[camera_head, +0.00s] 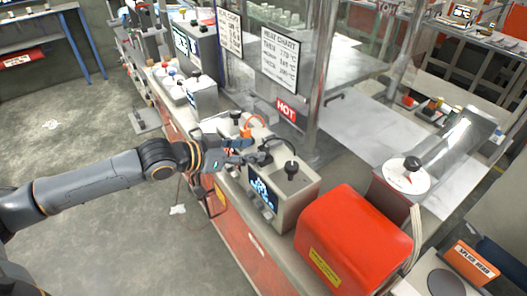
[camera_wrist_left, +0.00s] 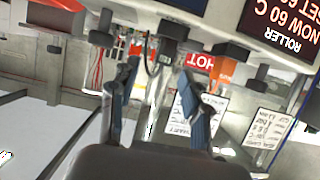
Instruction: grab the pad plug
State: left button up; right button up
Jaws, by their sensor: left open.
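My left gripper (camera_head: 258,156) reaches in from the left over the bench, beside the grey controller box (camera_head: 297,205) with a blue screen and a black knob. In the left wrist view, which looks upside down, my left gripper (camera_wrist_left: 158,70) has its two fingers apart with nothing clearly held. A dark plug-like block (camera_wrist_left: 173,30) with a thin dark cable lies beyond the gap between the fingertips; I cannot tell for certain that it is the pad plug. Similar dark blocks (camera_wrist_left: 230,50) stand beside it. In the head view the gripper hides this spot. My right gripper is not in view.
A red box (camera_head: 352,238) stands right of the controller. A small orange item (camera_head: 246,133) and a black cable (camera_head: 279,143) lie close to the gripper. A metal post and clear panels with a HOT sign (camera_head: 286,110) stand behind. Floor at left is mostly open.

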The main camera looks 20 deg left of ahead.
aim_at(261, 149)
pick_arm(q)
jog(key=shift+w+d+f+p, duration=0.15)
jog(key=shift+w+d+p, duration=0.15)
jog(key=shift+w+d, duration=0.1)
jog(key=p+x, duration=0.1)
jog(key=x, duration=0.2)
jog(key=shift+w+f+p, duration=0.2)
jog(key=shift+w+p, duration=0.05)
jog(key=shift+p, duration=0.1)
jog(key=shift+w+d+f, duration=0.2)
jog(key=shift+w+f, duration=0.1)
jog(key=shift+w, duration=0.05)
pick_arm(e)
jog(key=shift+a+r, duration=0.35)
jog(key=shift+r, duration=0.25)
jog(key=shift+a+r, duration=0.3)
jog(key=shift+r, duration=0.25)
pick_arm(q)
grip_shut()
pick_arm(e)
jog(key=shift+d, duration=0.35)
